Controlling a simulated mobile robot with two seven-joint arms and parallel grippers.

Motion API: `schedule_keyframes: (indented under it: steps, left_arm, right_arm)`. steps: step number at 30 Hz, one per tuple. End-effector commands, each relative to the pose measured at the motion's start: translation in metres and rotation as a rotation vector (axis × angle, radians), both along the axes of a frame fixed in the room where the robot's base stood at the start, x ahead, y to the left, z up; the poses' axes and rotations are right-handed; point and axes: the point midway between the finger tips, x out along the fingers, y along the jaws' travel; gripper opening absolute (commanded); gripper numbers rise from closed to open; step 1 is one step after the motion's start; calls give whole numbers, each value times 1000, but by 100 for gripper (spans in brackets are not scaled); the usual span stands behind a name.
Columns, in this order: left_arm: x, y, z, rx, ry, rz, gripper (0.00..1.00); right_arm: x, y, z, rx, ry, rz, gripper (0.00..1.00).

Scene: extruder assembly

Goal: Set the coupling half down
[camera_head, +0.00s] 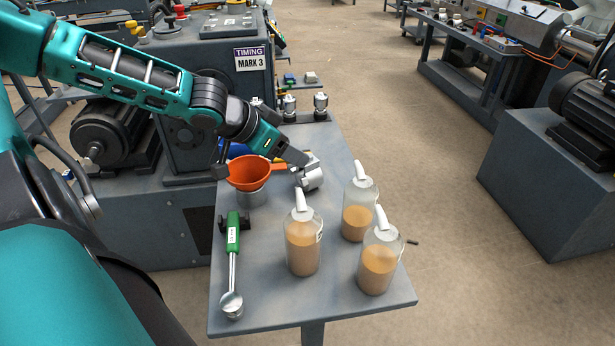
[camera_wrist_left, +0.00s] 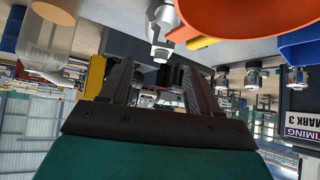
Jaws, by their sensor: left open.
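The coupling half appears to be the silver metal piece (camera_head: 311,174) on the table, just right of the orange funnel in the head view. In the left wrist view a silver piece (camera_wrist_left: 160,28) shows at the top, beyond the fingers. My left gripper (camera_head: 298,159) is at the upper left of this piece. Its two fingers (camera_wrist_left: 158,78) are apart in the wrist view, with nothing clasped between them. Whether a finger touches the piece I cannot tell. My right gripper is not in view.
An orange funnel (camera_head: 248,172) sits on a grey cup left of the piece. Three bottles with tan contents (camera_head: 302,247) stand to the front right. Two metal fittings (camera_head: 320,106) stand at the back. The front middle table (camera_head: 268,290) is clear.

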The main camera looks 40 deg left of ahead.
Motion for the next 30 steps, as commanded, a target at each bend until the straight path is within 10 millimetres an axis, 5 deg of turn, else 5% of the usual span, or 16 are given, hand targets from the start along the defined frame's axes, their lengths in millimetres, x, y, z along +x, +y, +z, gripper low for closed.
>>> schedule_keyframes:
  steps: [12, 27, 30]
  left_arm:
    - [21, -2, -36, 3, 3, 1, 62]
    - [31, -5, -40, -1, 0, 1, 62]
    - [31, -5, -40, 0, 0, 0, 54]
  right_arm:
    - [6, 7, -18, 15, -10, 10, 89]
    - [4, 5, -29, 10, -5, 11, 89]
    - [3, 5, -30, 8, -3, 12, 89]
